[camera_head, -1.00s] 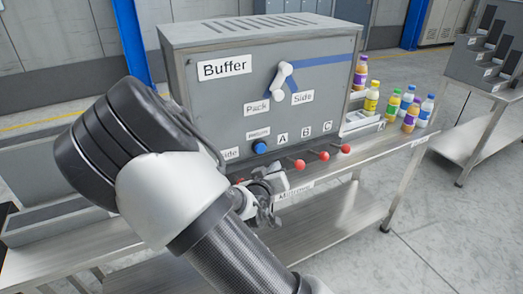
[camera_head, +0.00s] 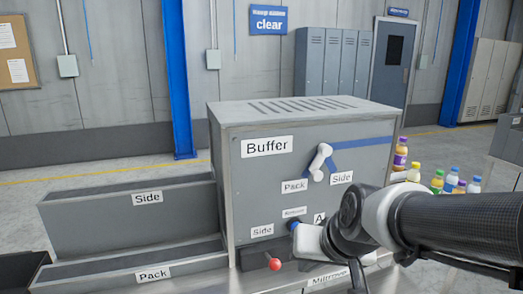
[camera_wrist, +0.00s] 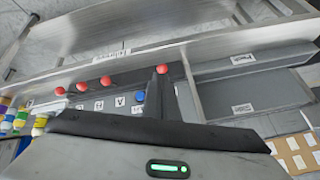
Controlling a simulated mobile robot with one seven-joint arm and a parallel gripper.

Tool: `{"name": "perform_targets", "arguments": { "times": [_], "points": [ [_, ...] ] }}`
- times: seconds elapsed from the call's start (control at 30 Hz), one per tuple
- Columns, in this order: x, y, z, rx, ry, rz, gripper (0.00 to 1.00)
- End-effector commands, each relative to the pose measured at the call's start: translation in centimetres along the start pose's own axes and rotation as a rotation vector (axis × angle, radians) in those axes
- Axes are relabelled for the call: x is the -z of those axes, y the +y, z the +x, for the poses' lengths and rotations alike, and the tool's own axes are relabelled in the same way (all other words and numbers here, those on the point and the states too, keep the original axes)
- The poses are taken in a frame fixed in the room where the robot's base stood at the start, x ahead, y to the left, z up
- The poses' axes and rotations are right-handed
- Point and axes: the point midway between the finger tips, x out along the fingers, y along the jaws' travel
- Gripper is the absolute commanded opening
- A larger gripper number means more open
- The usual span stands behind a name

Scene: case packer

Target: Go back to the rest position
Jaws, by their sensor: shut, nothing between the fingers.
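My gripper shows in the wrist view (camera_wrist: 162,88), with dark fingers shut and nothing held. Its housing with a green light fills the bottom of that view. In the head view my arm reaches in from the right across the lower right of the grey Buffer cabinet (camera_head: 225,150). The arm's end hides part of the cabinet's front; the fingertips are hard to make out there. A red knob (camera_head: 274,264) shows left of the arm, and a blue button (camera_head: 293,225) sits at its edge. In the wrist view, several red knobs (camera_wrist: 106,80) line the panel.
A white lever (camera_head: 320,162) is on the cabinet front between the Pack and Side labels. Grey Side (camera_head: 110,235) and Pack (camera_head: 100,283) troughs stand at left. Several coloured bottles (camera_head: 399,155) stand beyond my arm at right. A blue post (camera_head: 176,80) rises behind.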

Motion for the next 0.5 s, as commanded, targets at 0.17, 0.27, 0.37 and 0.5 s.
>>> {"name": "perform_targets", "arguments": {
  "times": [0.17, 0.27, 0.37, 0.5],
  "points": [
    [-2.8, 1.2, -5.5, -0.048, -0.025, -0.048, 0.00],
    [-4.4, 2.0, -7.7, -0.091, -0.041, -0.068, 0.00],
    [-6.0, 2.9, -9.7, -0.142, -0.054, -0.083, 0.00],
    [-6.1, 3.2, -13.0, -0.186, -0.073, -0.090, 0.00]
  ]
}}
